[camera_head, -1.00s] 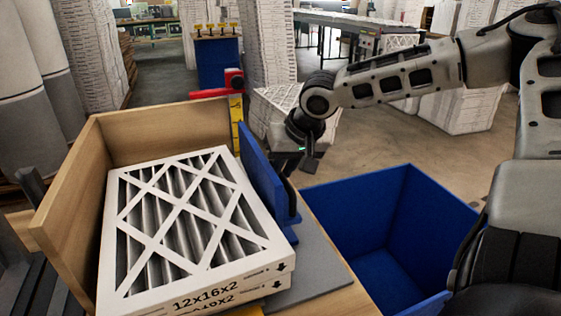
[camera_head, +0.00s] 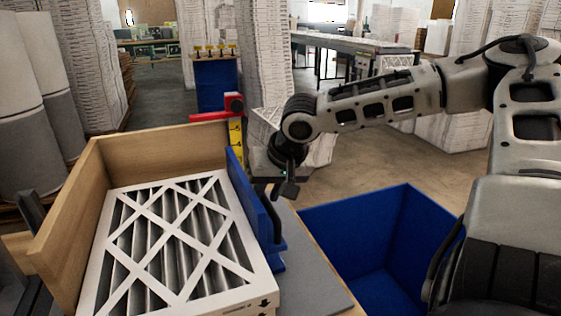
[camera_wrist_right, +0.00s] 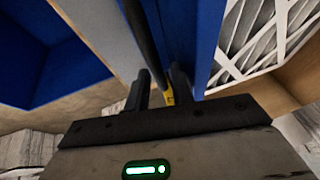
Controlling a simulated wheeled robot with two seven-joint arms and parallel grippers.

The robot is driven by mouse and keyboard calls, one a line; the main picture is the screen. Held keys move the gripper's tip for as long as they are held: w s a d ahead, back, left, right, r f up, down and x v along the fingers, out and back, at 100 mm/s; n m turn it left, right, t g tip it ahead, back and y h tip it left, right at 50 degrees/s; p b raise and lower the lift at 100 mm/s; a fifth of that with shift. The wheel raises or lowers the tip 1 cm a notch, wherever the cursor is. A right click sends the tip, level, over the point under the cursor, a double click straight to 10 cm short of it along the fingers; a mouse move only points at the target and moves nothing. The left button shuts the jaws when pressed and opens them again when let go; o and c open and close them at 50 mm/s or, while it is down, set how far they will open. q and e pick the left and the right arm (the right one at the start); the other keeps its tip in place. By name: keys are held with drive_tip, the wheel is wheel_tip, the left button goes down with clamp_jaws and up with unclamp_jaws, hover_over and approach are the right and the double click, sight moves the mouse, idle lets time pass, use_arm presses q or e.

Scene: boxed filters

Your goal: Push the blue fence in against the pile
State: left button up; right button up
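The blue fence (camera_head: 253,205) stands upright along the right side of the pile of white-framed pleated filters (camera_head: 180,240). It lies close along the pile's right edge; I cannot tell whether they touch all along. A dark bar handle (camera_wrist_right: 143,40) is on the fence's outer side. My right gripper (camera_head: 275,188) is at the handle, and in the wrist view its two fingers (camera_wrist_right: 160,88) are close together with the bar between them. The fence (camera_wrist_right: 205,30) and the filters (camera_wrist_right: 262,35) show beyond. My left gripper is not in view.
A wooden corner wall (camera_head: 150,150) bounds the pile at the back and left. A yellow scale (camera_head: 236,133) with a red part (camera_head: 215,115) stands behind the fence. A blue bin (camera_head: 375,235) sits to the right, below my arm. A grey plate (camera_head: 310,270) lies beside the fence.

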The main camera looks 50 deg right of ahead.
use_arm(q)
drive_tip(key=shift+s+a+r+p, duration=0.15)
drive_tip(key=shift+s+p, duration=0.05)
drive_tip(key=shift+p, duration=0.55)
use_arm(e)
drive_tip(key=v, duration=1.5)
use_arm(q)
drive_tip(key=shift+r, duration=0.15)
use_arm(e)
drive_tip(key=shift+a, duration=0.1)
